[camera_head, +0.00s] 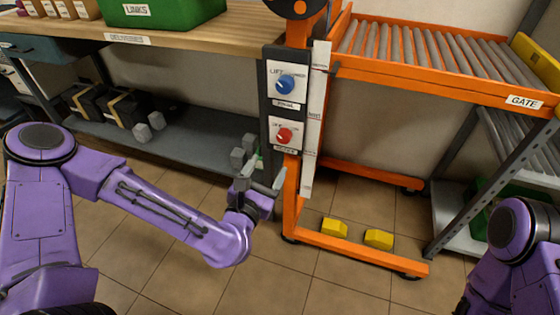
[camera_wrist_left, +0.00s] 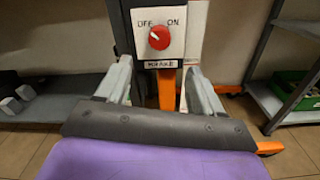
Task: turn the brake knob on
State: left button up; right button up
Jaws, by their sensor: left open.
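The red brake knob (camera_head: 284,135) sits on a white plate on the dark post of the orange frame, below a blue knob. In the left wrist view the brake knob (camera_wrist_left: 159,39) is on a plate marked OFF at left and ON at right, above a BRAKE label. Its pale mark appears to point up and left, toward OFF. My left gripper (camera_head: 259,168) is open and empty, below and a little left of the knob in the head view. In the left wrist view its fingers (camera_wrist_left: 160,74) stand apart, below the knob's plate. My right gripper is out of view.
The blue lift knob (camera_head: 285,85) is just above. An orange roller frame (camera_head: 360,255) stands to the right, with yellow blocks (camera_head: 335,228) at its base. A wooden bench (camera_head: 190,36) with a grey lower shelf (camera_head: 190,148) is to the left. Tiled floor is open in front.

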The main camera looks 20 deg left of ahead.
aim_at(283, 139)
pick_arm(q)
jog(key=w, duration=1)
jog(key=shift+w+d+r, duration=0.15)
jog(key=shift+r, duration=0.05)
jog(key=c, duration=1.1)
